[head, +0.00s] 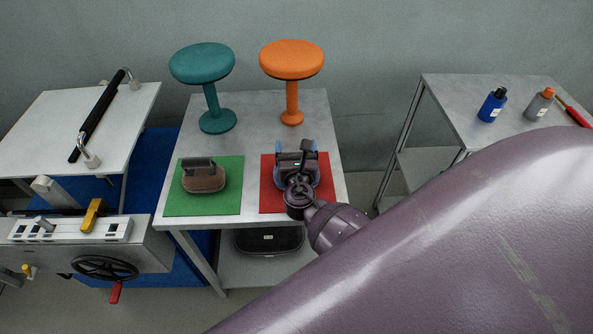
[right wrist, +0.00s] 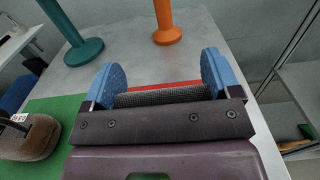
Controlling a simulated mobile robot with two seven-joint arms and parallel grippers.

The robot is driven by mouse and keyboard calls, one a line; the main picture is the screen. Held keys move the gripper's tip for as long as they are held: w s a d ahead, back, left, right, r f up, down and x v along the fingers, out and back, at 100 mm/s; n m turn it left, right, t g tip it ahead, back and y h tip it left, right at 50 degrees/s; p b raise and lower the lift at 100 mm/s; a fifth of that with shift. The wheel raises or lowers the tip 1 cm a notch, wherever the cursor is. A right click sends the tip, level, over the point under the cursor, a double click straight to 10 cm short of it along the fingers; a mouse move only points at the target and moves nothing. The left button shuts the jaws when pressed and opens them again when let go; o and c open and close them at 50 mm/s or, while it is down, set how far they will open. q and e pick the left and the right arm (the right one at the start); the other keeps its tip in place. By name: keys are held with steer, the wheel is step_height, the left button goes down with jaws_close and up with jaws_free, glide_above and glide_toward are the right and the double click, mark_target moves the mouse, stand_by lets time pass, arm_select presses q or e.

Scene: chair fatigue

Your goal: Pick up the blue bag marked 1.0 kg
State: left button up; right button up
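The blue bag (head: 316,179) sits on the red mat (head: 268,203), mostly hidden by my right gripper, and its weight label cannot be seen. My right gripper (head: 297,151) is over the bag from above. In the right wrist view its two blue fingertips (right wrist: 160,75) are wide apart. A dark textured handle (right wrist: 162,96) spans the gap between them; I cannot tell if the fingers touch its ends. My left gripper is not in view.
A brown bag (head: 204,178) with a dark handle sits on the green mat (head: 230,205) to the left. A teal stool (head: 203,63) and an orange stool (head: 291,60) stand behind on the table. Bottles (head: 492,105) stand on the right table. A dark bag lies on the lower shelf.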

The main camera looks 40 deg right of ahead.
steer(key=c, duration=1)
steer(key=shift+r, duration=0.1)
steer(key=shift+c, duration=0.6)
steer(key=shift+r, duration=0.1)
